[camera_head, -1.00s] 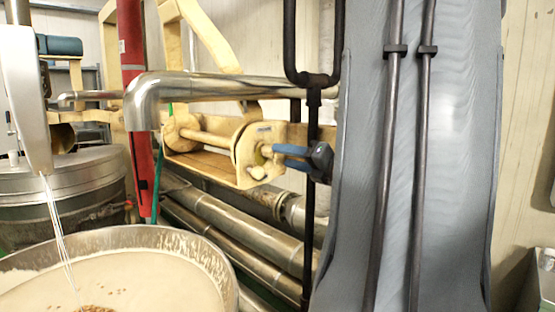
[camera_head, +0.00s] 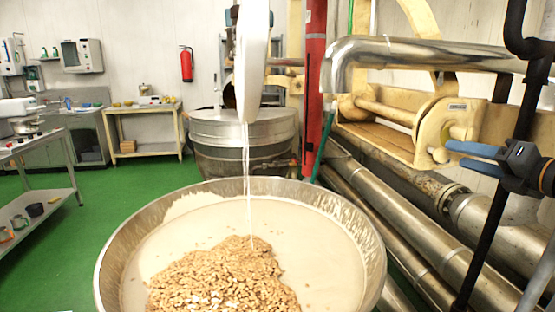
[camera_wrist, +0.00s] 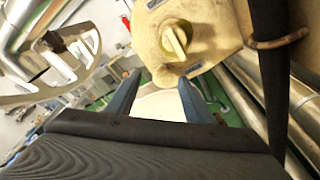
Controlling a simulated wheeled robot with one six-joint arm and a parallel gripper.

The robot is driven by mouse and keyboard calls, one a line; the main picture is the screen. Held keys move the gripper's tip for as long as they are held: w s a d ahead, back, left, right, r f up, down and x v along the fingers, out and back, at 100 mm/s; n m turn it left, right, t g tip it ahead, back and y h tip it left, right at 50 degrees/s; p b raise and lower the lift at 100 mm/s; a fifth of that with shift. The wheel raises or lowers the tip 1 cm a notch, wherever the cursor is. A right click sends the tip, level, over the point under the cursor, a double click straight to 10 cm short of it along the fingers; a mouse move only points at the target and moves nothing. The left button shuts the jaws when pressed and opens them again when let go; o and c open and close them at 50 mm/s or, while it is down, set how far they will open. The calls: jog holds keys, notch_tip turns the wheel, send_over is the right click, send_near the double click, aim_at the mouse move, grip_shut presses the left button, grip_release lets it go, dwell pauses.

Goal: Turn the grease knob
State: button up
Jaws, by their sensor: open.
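The grease knob (camera_wrist: 177,42) is a pale bar on a yellow-green round base, set in a cream metal plate (camera_head: 428,140). In the wrist view it is at the top, above and beyond my fingertips. In the head view the fingers partly cover that area, and the knob's outline is hard to make out. My gripper (camera_head: 452,154) is at the right, its blue fingers pointing left at the plate. In the wrist view the fingers (camera_wrist: 157,93) are spread apart with nothing between them. I cannot tell whether a fingertip touches the plate.
A wide kettle (camera_head: 108,262) with pale mix and nuts stands in front. A thick steel pipe (camera_head: 420,55) runs above the plate, and more pipes (camera_head: 400,245) run below. A black upright bar (camera_head: 500,215) is close to my gripper. Green floor (camera_head: 100,215) is free at left.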

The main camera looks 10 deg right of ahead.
jog(key=a+f+n+g+y, duration=0.3)
jog(key=a+f+n+g, duration=0.2)
jog(key=a+f+n, duration=0.6)
jog(key=s+a+f+n+g+h, duration=0.2)
jog(key=a+f+n, duration=0.3)
jog(key=n, duration=0.5)
jog(key=s+a+f+n+g+h, duration=0.2)
jog(key=s+a+f+n+g, duration=0.2)
jog(key=a+n, duration=0.3)
jog(key=s+a+f+n+g+h, duration=0.2)
jog(key=s+a+f+n+g, duration=0.2)
jog(key=n, duration=0.9)
notch_tip(320, 180, down, 2)
jog(key=shift+a+f+n, duration=0.1)
jog(key=shift+a+n, duration=0.3)
jog(key=shift+a, duration=0.5)
